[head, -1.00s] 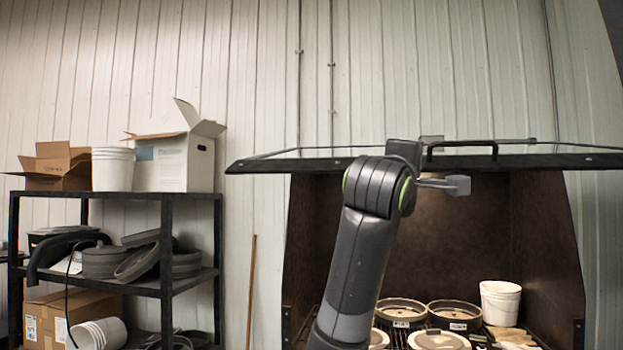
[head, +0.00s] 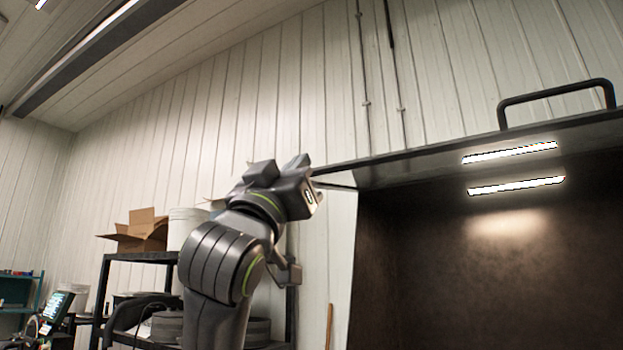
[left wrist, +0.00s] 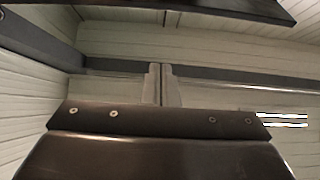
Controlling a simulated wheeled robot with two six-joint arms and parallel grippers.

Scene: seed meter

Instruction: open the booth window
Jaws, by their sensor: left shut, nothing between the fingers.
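The booth window (head: 430,148) is a dark-framed glass panel, swung up and out above the dark booth opening. It is seen nearly edge-on from below. Its black bar handle (head: 557,92) stands up at the right. My left gripper is at the window's left end in the head view, left of the handle and well away from it. Its fingers are hidden there. In the left wrist view its two fingers (left wrist: 163,85) are pressed together, with nothing between them. I cannot tell whether it touches the frame. My right gripper is not in view.
The booth interior (head: 480,270) is open and dark, with lit strips showing at its top. A black shelf (head: 140,257) with a cardboard box (head: 140,230) and a white bucket (head: 186,228) stands left, behind my arm. A brown pole (head: 329,325) leans by the booth.

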